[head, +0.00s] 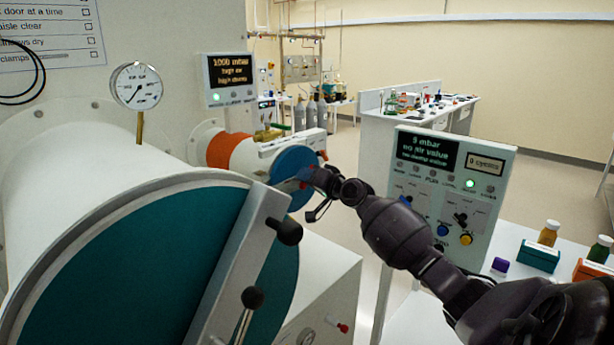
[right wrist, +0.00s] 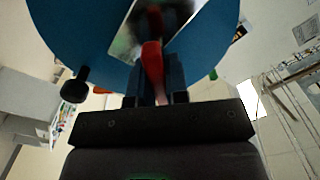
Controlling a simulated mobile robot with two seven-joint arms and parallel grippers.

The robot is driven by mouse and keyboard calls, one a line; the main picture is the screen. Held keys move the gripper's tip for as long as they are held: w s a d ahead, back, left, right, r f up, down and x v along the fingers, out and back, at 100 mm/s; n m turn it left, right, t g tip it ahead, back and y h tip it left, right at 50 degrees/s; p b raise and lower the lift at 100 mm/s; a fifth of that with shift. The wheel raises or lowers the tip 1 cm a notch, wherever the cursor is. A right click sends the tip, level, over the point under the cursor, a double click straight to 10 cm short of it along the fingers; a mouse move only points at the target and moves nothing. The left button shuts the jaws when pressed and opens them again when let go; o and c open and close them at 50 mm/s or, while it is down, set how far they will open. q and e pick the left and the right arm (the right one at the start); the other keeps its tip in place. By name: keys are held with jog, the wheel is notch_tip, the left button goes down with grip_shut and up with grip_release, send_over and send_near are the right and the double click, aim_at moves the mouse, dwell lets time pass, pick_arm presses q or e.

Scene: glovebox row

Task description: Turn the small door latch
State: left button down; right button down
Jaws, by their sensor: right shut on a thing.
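The small door is a round blue disc (head: 296,163) on the end of the small white chamber with an orange band. It fills the top of the right wrist view (right wrist: 85,35). A red latch handle (right wrist: 152,62) stands in front of a pale metal plate on the door. My right gripper (head: 303,180) reaches the door's right side. Its two dark fingers (right wrist: 157,85) are closed on either side of the red latch. In the head view the gripper mostly hides the latch. My left gripper is not in view.
A large teal door (head: 120,270) with a grey bar and black knobs (head: 284,231) fills the lower left. A control panel (head: 450,190) stands close behind my right arm. Bottles and boxes (head: 539,256) sit on a white table at right.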

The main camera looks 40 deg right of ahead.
jog(key=shift+m, duration=0.3)
dwell(0.4)
jog(key=c, duration=1.1)
grip_release()
jog(key=shift+s, duration=0.1)
jog(key=s, duration=0.7)
jog(key=s+d, duration=0.1)
jog(key=s, duration=0.2)
jog(key=shift+s+b, duration=0.3)
jog(key=shift+b, duration=0.05)
